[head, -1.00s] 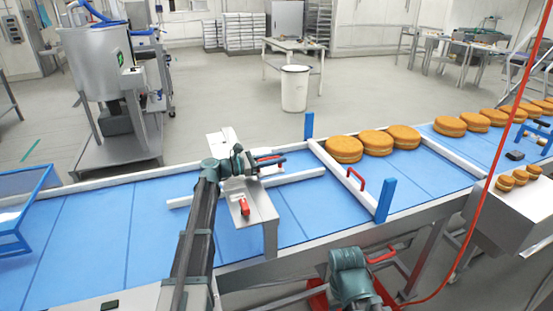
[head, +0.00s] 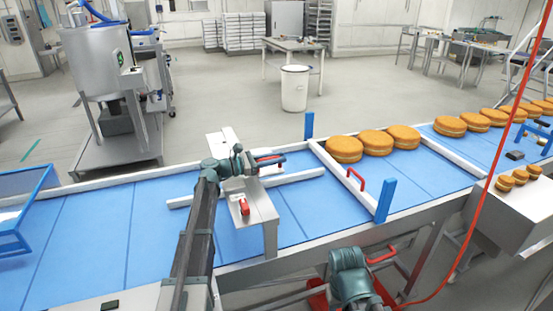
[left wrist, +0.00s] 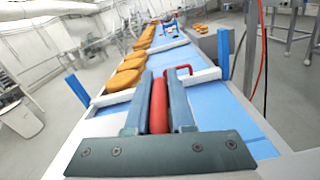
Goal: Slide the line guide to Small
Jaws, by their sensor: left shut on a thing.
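The line guide shows in the head view as a pale rail (head: 300,178) lying along the blue belt under a grey bridge plate (head: 258,207). A red knob (head: 244,206) sits on the plate's near part. My left gripper (head: 268,160) is at the guide, above the belt's far side. In the left wrist view its two grey-blue fingers (left wrist: 159,90) are shut on a red handle (left wrist: 159,108). I cannot read any size marks, so the Small position cannot be told. My right arm's teal end (head: 350,275) is low at the front; its fingers are not clear.
A white cross gate (head: 345,168) with a red handle (head: 358,181) and blue posts (head: 385,200) spans the belt to the right. Filled rounds (head: 374,142) stand behind it. A red hose (head: 487,190) hangs at the right. A blue-framed tray (head: 22,215) stands at left.

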